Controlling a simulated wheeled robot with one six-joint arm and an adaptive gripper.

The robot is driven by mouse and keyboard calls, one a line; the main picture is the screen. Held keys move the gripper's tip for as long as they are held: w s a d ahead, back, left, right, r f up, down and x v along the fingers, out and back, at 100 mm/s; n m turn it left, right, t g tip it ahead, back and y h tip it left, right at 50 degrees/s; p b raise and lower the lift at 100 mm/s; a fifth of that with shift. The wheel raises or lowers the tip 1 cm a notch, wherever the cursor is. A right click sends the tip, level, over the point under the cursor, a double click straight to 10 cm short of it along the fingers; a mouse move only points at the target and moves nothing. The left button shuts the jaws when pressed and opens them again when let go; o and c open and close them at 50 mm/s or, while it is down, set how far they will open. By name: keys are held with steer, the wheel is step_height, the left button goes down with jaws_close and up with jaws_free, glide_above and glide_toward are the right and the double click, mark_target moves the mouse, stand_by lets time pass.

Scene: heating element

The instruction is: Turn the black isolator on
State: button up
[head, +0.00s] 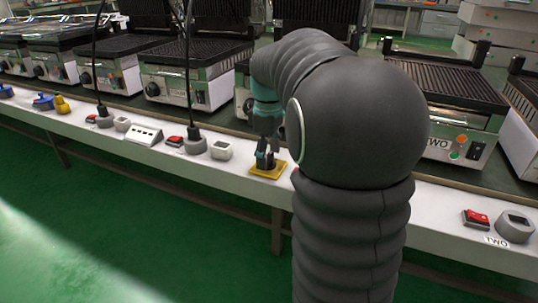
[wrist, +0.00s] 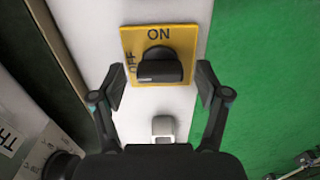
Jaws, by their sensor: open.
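The black isolator is a black rotary knob (wrist: 160,66) on a square yellow plate (wrist: 188,38), marked ON at the top and OFF at the left in the wrist view. The knob's bar appears to lie left to right, in line with OFF rather than ON. In the head view the yellow plate (head: 268,174) lies on the white bench ledge, with the knob partly hidden by my fingers. My gripper (wrist: 161,84) is open, with one finger on each side of the knob and a gap to both. It also shows in the head view (head: 266,148), pointing down just over the knob.
A grey and white socket (wrist: 163,127) sits beside the plate; it also shows in the head view (head: 221,150). Red switches (head: 475,218), plugs with cables and a white socket strip (head: 144,134) line the ledge. Grills (head: 187,80) stand behind. Green floor (head: 120,220) is open in front.

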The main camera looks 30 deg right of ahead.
steer(key=c, duration=1.2)
steer(key=shift+o, duration=0.2)
steer(key=m+p, duration=0.2)
steer(key=m, duration=0.2)
steer(key=shift+r+p, duration=0.15)
steer(key=shift+p, duration=0.15)
steer(key=m+p, duration=0.2)
steer(key=m, duration=0.2)
steer(key=m+p, duration=0.2)
steer(key=m, duration=0.3)
steer(key=m+p, duration=0.1)
steer(key=m, duration=0.3)
steer(key=shift+w+m, duration=0.1)
steer(key=shift+m, duration=0.3)
